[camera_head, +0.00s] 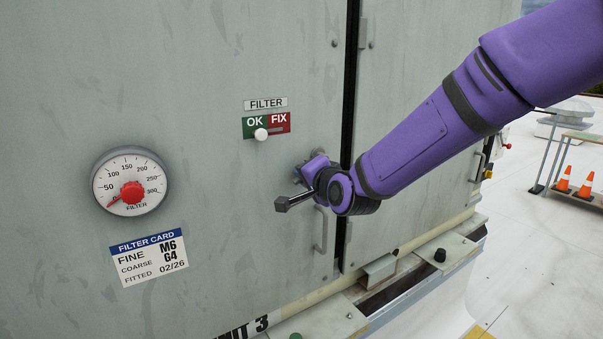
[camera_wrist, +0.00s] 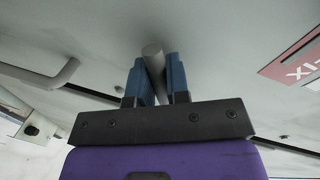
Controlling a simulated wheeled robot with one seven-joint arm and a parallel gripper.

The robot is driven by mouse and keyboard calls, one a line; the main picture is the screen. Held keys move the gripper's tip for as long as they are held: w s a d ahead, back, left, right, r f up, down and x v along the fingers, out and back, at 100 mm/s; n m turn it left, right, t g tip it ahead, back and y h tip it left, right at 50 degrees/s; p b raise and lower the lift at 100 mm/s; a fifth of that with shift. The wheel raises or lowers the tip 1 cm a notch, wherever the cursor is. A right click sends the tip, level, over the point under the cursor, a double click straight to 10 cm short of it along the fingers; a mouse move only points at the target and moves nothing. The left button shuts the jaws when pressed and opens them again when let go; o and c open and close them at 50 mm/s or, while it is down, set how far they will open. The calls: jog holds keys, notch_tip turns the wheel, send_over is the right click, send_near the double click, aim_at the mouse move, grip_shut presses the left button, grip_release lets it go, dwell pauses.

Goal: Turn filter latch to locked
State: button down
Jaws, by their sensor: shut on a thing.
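The filter latch shows in the wrist view as a grey rounded bar (camera_wrist: 152,52) between the two blue fingers of my gripper (camera_wrist: 155,75). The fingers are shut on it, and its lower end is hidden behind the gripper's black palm. In the head view my gripper (camera_head: 304,172) is against the cabinet door, just left of the dark door gap. There the wrist and fingers cover most of the latch, so its angle and any lock marking cannot be read.
A FILTER plate with a green OK and red FIX strip (camera_head: 280,123) and a white knob (camera_head: 261,134) is up left of the gripper. A door handle (camera_head: 321,232) is just below it. A round gauge (camera_head: 130,180) and filter card (camera_head: 149,257) are farther left.

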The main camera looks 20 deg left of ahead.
jog(key=shift+w+d+f+n+t, duration=0.45)
jog(key=shift+w+d+f+n, duration=0.15)
jog(key=shift+n, duration=1.25)
jog(key=shift+w+d+f+n+t, duration=0.4)
jog(key=shift+w+d+f+n, duration=0.25)
jog(key=shift+n, duration=1.15)
jog(key=shift+w+d+f+n+t, duration=0.45)
jog(key=shift+w+f+n, duration=0.25)
jog(key=shift+n, duration=1.15)
jog(key=shift+w+r, duration=0.1)
jog(key=c, duration=1.1)
grip_release()
jog(key=v, duration=1.1)
